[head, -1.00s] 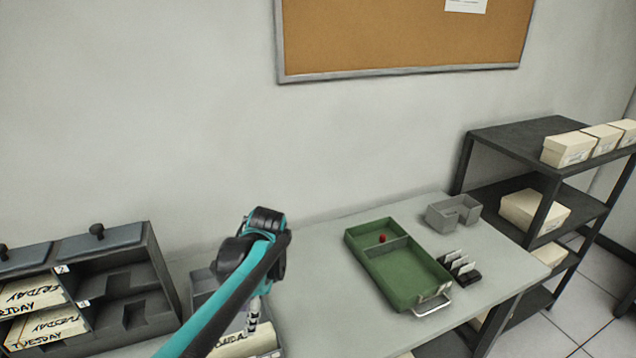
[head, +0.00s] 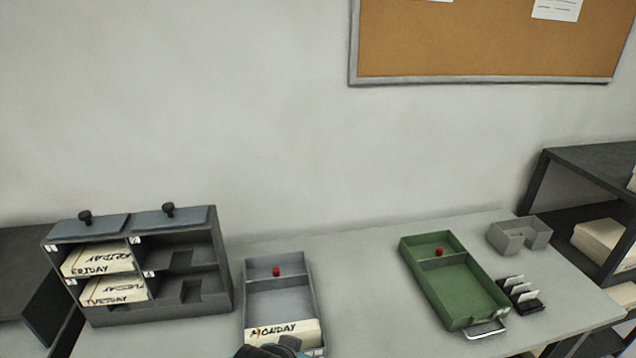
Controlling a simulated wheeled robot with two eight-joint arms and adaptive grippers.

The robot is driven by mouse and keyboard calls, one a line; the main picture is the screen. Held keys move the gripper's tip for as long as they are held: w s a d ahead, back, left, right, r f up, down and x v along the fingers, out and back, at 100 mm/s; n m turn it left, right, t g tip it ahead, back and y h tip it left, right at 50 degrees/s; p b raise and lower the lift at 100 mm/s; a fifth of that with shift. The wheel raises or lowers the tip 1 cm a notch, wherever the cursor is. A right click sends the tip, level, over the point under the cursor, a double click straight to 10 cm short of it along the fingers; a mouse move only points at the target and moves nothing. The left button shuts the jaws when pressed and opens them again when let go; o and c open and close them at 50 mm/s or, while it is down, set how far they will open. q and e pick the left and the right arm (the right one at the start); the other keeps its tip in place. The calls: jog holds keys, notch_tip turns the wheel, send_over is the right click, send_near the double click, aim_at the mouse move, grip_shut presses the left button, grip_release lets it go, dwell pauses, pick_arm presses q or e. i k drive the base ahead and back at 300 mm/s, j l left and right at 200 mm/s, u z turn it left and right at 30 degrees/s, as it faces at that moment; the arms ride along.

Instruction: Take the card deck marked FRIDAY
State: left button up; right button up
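The card deck marked FRIDAY (head: 98,260) lies in the upper left compartment of the dark grey rack (head: 222,289). The TUESDAY deck (head: 117,291) is in the compartment below it. The MONDAY deck (head: 286,332) lies at the front end of the grey tray (head: 310,290). A dark, partly teal part of my arm, seemingly the left, shows at the bottom edge just in front of the MONDAY deck. Its fingertips are not visible, so its grip is hidden. It is well right of the FRIDAY deck. My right gripper is out of view.
A green tray (head: 408,262) with a red piece, a black card holder (head: 527,306) and a grey open box (head: 497,236) stand right. Table between the trays is clear.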

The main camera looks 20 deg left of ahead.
aim_at(114, 257)
jog(key=u, duration=1.85)
